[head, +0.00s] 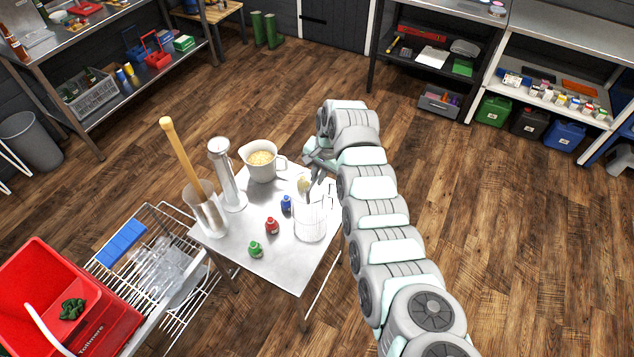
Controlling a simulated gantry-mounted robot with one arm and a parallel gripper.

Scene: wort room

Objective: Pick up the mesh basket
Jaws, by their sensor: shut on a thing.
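The mesh basket (310,222) shows as a pale, see-through upright cylinder at the right edge of the small metal table (268,252). My gripper (317,180) reaches in from the right, with its fingers pointing down at the basket's top. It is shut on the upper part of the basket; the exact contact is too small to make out. I cannot tell whether the basket's bottom touches the table or is slightly above it.
Floor to the right is clear.

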